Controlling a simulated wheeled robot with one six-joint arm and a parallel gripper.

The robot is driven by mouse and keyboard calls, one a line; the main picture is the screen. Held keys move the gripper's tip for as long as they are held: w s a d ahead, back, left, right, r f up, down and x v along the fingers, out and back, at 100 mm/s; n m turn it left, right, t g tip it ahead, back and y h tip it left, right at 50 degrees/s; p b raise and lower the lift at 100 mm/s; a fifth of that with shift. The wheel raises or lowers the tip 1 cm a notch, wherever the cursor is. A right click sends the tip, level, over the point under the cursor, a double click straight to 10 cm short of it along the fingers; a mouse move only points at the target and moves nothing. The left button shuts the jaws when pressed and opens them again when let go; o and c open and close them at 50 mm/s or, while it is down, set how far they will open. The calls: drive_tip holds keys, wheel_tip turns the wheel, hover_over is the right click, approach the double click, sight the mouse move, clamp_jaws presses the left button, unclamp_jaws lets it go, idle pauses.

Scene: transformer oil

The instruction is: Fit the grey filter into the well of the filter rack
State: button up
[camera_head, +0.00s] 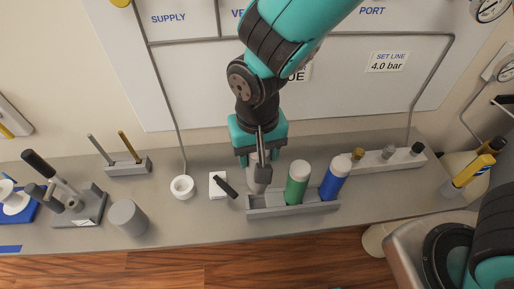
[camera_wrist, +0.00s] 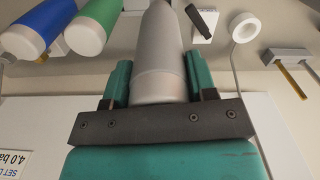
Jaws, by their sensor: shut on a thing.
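The grey filter (camera_wrist: 160,60) is a pale cylinder between the two fingers of my gripper (camera_wrist: 160,85) in the wrist view. In the head view my gripper (camera_head: 262,165) points down at the left end of the filter rack (camera_head: 310,209), shut on the grey filter (camera_head: 257,184). The filter's lower end is at the rack's left part; I cannot tell whether it is inside the well or just above or behind it. A green filter (camera_head: 297,183) and a blue filter (camera_head: 334,180) stand in the rack to the right.
A white block with a black-handled item (camera_head: 219,185) and a white ring (camera_head: 182,187) lie left of the rack. A grey cylinder (camera_head: 128,217) stands further left.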

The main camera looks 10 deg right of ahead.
drive_tip(key=shift+f+b, duration=1.7)
drive_tip(key=shift+f, duration=1.1)
drive_tip(key=shift+f+b, duration=1.3)
drive_tip(key=shift+f, duration=0.75)
drive_tip(key=o, duration=1.2)
wheel_tip(320, 180, up, 18)
drive_tip(key=shift+f+b, duration=0.25)
drive_tip(key=shift+b, duration=1)
